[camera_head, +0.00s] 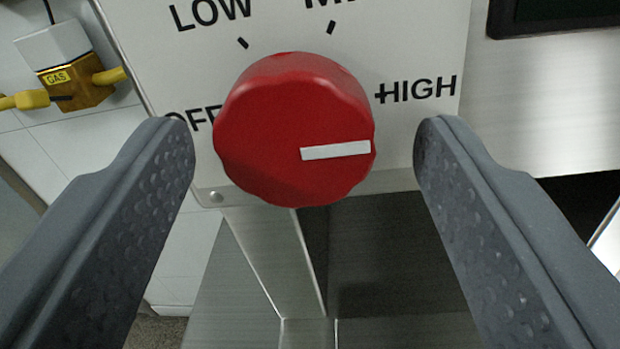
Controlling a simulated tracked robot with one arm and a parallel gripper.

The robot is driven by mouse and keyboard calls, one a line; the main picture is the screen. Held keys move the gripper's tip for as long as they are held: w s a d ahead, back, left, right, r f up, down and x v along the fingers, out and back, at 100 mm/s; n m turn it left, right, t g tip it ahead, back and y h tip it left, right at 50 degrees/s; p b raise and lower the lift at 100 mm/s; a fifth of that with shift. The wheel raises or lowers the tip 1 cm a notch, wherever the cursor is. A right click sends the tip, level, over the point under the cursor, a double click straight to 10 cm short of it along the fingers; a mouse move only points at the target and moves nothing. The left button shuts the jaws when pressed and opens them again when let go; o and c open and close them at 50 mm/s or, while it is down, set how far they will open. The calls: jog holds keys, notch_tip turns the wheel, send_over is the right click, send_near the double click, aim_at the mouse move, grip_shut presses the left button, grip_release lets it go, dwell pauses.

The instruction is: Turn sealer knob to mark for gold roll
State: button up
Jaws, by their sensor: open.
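A red, scalloped knob (270,120) sits on a white panel (420,50) in the upper middle of the head camera view. Its white pointer bar (336,151) points right, a little below the tick by the word HIGH (420,89). OFF (190,119) is partly hidden at the left, LOW (209,13) is at the upper left, and a label starting with M is cut off at the top. My gripper (304,150) is open. Its grey fingers stand on either side of the knob, with a visible gap to each side. No gold roll is in view.
A yellow box marked GAS (66,78) with yellow pipes is on the tiled wall at the upper left. Bare metal surfaces (390,240) lie below the panel. A dark-edged rectangle (550,15) is at the upper right.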

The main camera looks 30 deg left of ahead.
jog(key=shift+s, duration=0.1)
jog(key=b+v, duration=0.2)
jog(key=v, duration=1.1)
jog(key=shift+s+d+b, duration=0.2)
jog(key=shift+s+b, duration=0.1)
jog(key=shift+b, duration=0.1)
jog(key=w+d+r+h+b, duration=0.2)
jog(key=w+r+h+b, duration=0.15)
jog(key=r, duration=0.95)
jog(key=s+r+m+h+b, duration=0.1)
jog(key=s+r+h, duration=0.1)
jog(key=r, duration=0.6)
jog(key=s+r+h+b, duration=0.1)
jog(key=s+r+h, duration=0.1)
jog(key=r, duration=0.6)
jog(key=s+a+r+b, duration=0.2)
jog(key=s+r, duration=0.6)
jog(key=s, duration=0.4)
jog(key=s+a+r+m+g+y+b, duration=0.1)
jog(key=s+a+r, duration=0.4)
jog(key=s, duration=0.8)
notch_tip(320, 180, up, 4)
jog(key=shift+a+f+b, duration=0.15)
jog(key=shift+a+b, duration=0.05)
jog(key=shift+b, duration=0.6)
